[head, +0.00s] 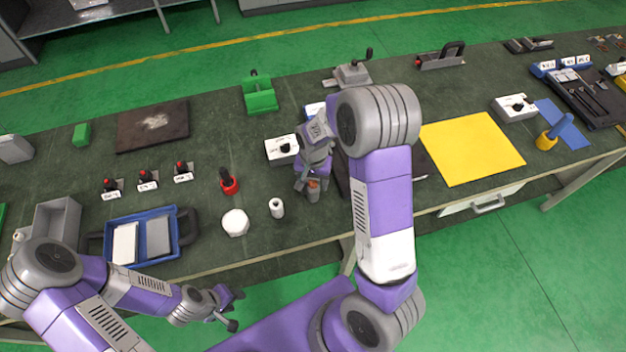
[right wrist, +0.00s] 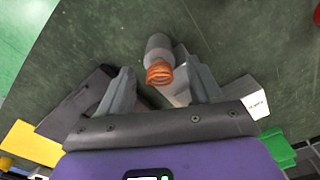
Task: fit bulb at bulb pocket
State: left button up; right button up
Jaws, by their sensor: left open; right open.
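A small grey cylinder with a copper-coloured threaded end, which looks like the bulb (right wrist: 158,62), stands on the dark table. It also shows in the head view (head: 313,190), just below my right gripper (head: 312,179). In the right wrist view my right gripper (right wrist: 162,85) is open, with the threaded end between and slightly beyond its fingertips. No grip on it shows. My left gripper (head: 232,308) is open and empty, low in front of the table edge. I cannot tell which thing is the bulb pocket; a white cylinder (head: 277,208) stands left of the bulb.
A white faceted piece (head: 235,223) and a red ring-based tool (head: 228,181) stand to the left. A white box with a black knob (head: 281,150) is close behind my right gripper. A blue tray (head: 139,238) lies at the left, a yellow mat (head: 470,148) at the right.

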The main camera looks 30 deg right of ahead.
notch_tip(320, 180, up, 8)
jog(key=shift+f+p, duration=0.25)
jog(key=shift+p, duration=0.15)
pick_arm(q)
jog(key=shift+r, duration=0.4)
